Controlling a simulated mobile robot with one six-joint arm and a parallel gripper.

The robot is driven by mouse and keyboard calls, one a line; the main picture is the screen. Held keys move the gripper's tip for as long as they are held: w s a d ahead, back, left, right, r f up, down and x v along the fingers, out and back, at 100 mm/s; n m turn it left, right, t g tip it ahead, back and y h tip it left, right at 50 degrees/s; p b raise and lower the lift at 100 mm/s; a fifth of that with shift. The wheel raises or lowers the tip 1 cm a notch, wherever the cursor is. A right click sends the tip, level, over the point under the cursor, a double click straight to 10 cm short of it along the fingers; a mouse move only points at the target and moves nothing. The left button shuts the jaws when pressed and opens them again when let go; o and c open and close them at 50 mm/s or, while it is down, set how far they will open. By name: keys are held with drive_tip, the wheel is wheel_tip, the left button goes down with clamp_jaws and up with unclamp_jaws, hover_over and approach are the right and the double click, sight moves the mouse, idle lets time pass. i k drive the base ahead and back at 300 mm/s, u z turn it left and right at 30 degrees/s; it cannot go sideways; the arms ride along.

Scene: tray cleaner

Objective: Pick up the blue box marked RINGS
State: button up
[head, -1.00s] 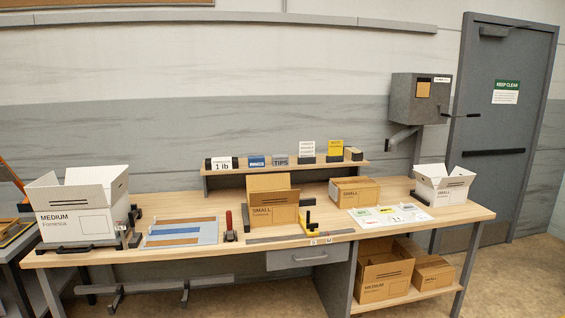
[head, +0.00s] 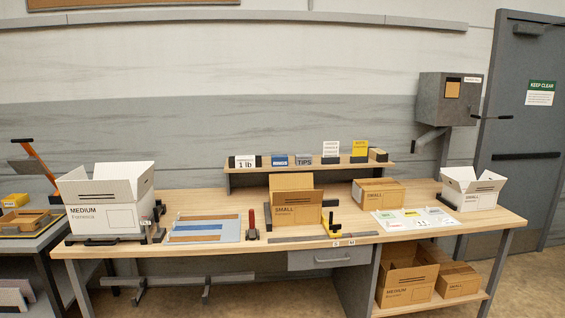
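The blue box marked RINGS (head: 280,160) stands on the raised wooden shelf (head: 250,168) at the back of the workbench. It is small in the view. A white block marked 1 lb (head: 245,162) is to its left, with a dark block between them, and a grey box marked TIPS (head: 304,160) is to its right. My gripper is not in the head view.
The wooden workbench (head: 390,228) holds an open white MEDIUM carton (head: 105,215), an open SMALL carton (head: 295,208), a closed SMALL box (head: 376,195) and an open white carton (head: 470,190). A blue-striped mat (head: 230,235) lies left of centre. A side table stands at far left.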

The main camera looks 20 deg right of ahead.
sight(277, 160)
drive_tip(key=u, duration=0.05)
drive_tip(key=i, duration=1)
drive_tip(key=z, duration=0.05)
